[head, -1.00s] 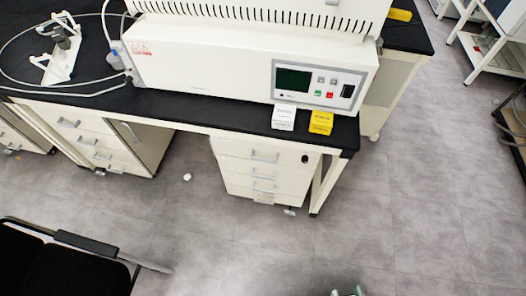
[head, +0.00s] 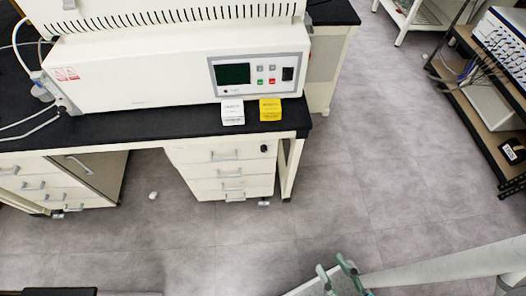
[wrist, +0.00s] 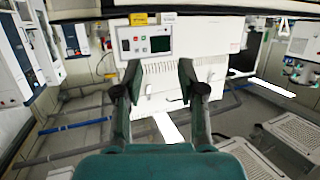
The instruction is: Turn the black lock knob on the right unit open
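The black lock knob (head: 264,148) is a small dark spot at the top right of the white drawer unit (head: 205,183), under the right end of the black bench. Its turn position is too small to tell. My gripper (head: 337,270) is green and at the bottom of the head view, well in front and to the right of the drawer unit, apart from it. In the wrist view, my gripper (wrist: 158,78) has its two fingers spread with nothing between them. I cannot make out the knob in the wrist view.
A white machine with a control panel (head: 260,75) stands on the black bench (head: 170,125). A white label block (head: 232,112) and a yellow one (head: 270,109) sit at its front. Open grey floor (head: 380,190) lies right of the drawers. A shelf rack (head: 485,110) stands farther right.

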